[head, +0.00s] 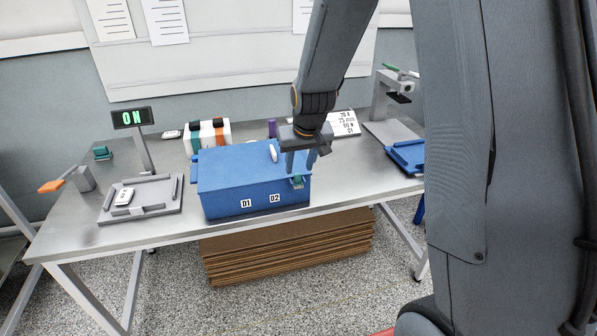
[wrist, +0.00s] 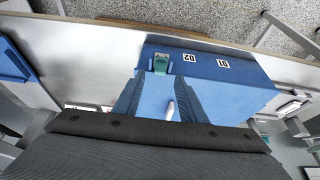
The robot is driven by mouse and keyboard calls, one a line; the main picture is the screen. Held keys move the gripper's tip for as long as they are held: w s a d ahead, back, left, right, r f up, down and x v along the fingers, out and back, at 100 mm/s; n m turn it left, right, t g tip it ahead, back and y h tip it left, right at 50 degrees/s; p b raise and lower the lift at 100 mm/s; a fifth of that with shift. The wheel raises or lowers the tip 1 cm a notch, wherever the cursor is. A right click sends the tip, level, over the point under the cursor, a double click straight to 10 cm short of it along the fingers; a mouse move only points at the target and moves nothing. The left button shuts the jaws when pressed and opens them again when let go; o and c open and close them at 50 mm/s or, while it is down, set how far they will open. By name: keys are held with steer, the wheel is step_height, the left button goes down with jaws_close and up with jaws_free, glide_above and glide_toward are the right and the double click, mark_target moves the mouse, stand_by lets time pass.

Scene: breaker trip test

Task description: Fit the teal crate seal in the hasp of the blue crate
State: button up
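The blue crate (head: 235,178) stands on the metal table with its lid shut and labels D1 and D2 on its front; it also shows in the wrist view (wrist: 225,90). The teal crate seal (head: 297,182) is at the hasp on the crate's front, right of D2. In the wrist view the seal (wrist: 161,64) sits within a pale surround at the crate edge; whether it is fully seated I cannot tell. My gripper (head: 301,168) is open above the seal, and its fingers (wrist: 160,80) are apart with nothing visibly held between them.
A white object (head: 273,151) lies on the lid. A grey tray (head: 142,200) with a white device and an ON display (head: 132,118) stand to the left. Another teal piece (head: 102,153) is further left. A blue tray (head: 408,154) and grey stand (head: 384,105) are to the right.

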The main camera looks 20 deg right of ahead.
steer(key=shift+b+v, duration=0.3)
steer(key=shift+v, duration=1.6)
steer(key=s+f+g, duration=0.3)
steer(key=s, duration=1.8)
